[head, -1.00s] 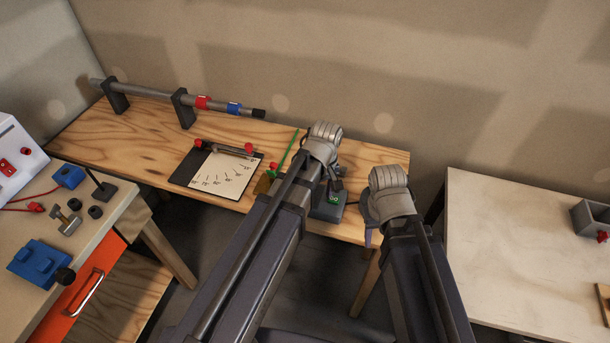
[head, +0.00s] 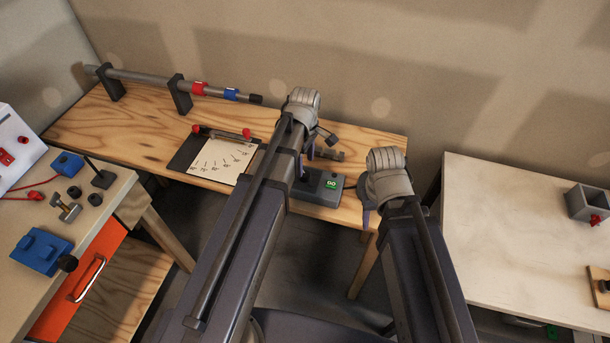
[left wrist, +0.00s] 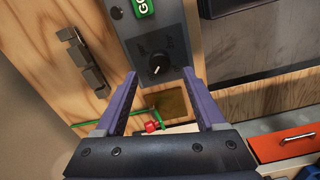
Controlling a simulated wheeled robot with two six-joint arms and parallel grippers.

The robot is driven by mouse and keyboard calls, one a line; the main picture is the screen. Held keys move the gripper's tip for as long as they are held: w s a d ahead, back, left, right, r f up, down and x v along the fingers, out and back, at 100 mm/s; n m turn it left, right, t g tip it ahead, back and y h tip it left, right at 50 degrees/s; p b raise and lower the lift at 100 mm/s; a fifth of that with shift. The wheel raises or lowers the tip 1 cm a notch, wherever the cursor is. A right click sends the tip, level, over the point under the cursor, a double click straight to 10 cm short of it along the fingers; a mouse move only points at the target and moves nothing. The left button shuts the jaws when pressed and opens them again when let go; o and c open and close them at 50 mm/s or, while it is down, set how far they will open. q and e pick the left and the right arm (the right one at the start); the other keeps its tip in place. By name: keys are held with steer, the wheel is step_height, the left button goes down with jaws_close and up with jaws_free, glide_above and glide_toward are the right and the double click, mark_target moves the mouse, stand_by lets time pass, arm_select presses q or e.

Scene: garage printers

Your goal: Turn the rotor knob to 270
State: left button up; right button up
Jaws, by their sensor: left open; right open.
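The rotor knob (left wrist: 157,66) is a round black dial with a pale pointer mark on the grey control box (left wrist: 151,36). The markings around it are too small to read. The box also shows in the head view (head: 325,199), with a green GO label (head: 331,184). My left gripper (left wrist: 159,78) is open and empty in the left wrist view, with a purple finger on either side of the knob in the picture; I cannot tell its distance. In the head view my left gripper (head: 311,153) is above the box's left part. My right gripper (head: 366,216) hangs beside the table's right end, partly hidden.
A dial-marked sheet (head: 222,163) lies on the wooden table (head: 130,135) left of my left arm. A long rod (head: 150,77) rests on stands behind. A dark metal latch-like part (left wrist: 83,62) lies beside the box. A pale table (head: 500,220) stands right.

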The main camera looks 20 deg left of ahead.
mark_target(305, 174)
arm_select(q)
step_height(305, 174, down, 5)
steer(key=b, duration=0.4)
steer(key=shift+f, duration=0.1)
steer(key=shift+c, duration=0.4)
jaws_close()
